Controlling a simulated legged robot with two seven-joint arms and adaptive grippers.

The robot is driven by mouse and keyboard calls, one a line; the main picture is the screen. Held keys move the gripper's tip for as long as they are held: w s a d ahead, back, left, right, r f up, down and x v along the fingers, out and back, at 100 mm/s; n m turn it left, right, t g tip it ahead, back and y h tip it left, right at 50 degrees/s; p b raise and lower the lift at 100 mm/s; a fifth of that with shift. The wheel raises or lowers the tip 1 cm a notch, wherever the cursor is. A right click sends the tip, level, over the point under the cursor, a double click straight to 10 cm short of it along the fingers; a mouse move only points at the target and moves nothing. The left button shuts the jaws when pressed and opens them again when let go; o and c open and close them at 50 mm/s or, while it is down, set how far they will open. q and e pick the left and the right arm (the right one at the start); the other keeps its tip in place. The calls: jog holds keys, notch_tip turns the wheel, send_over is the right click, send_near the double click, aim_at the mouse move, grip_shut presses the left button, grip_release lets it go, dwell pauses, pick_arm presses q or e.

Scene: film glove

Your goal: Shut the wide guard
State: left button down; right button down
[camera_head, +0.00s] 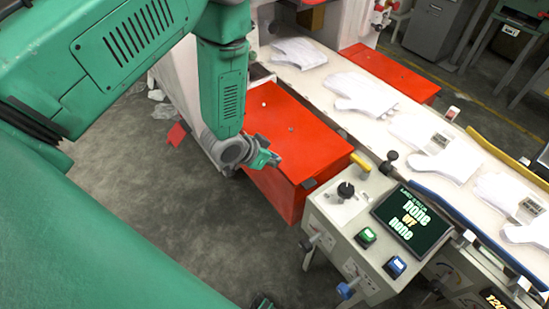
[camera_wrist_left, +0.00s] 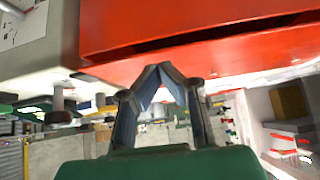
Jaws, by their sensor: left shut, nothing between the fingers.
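A wide red guard (camera_head: 300,128) sits on the near side of the conveyor, left of the control box. My left gripper (camera_head: 278,160) is at its near left edge, with its fingertips shut and empty. In the left wrist view, the red guard (camera_wrist_left: 200,28) fills the top, with a dark gap along its underside. The shut fingertips (camera_wrist_left: 165,68) point up at its lower red edge; I cannot tell whether they touch. A second red guard (camera_head: 390,72) lies on the far side of the conveyor. My right gripper is not in view.
White gloves (camera_head: 362,92) lie along the conveyor (camera_head: 335,65). A control box (camera_head: 335,215) with a screen (camera_head: 412,220), knob, green button and blue button stands right of the near guard. The grey floor (camera_head: 220,235) below is mostly open.

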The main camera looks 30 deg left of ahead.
pick_arm(q)
jog(key=shift+a+f, duration=0.2)
jog(key=shift+f, duration=0.05)
jog(key=shift+s+d+f+b, duration=0.15)
jog(key=shift+f+b, duration=0.25)
jog(key=shift+f, duration=0.25)
jog(key=shift+s+a+f+b, duration=0.1)
jog(key=shift+f+b, duration=0.3)
jog(key=shift+f, duration=0.2)
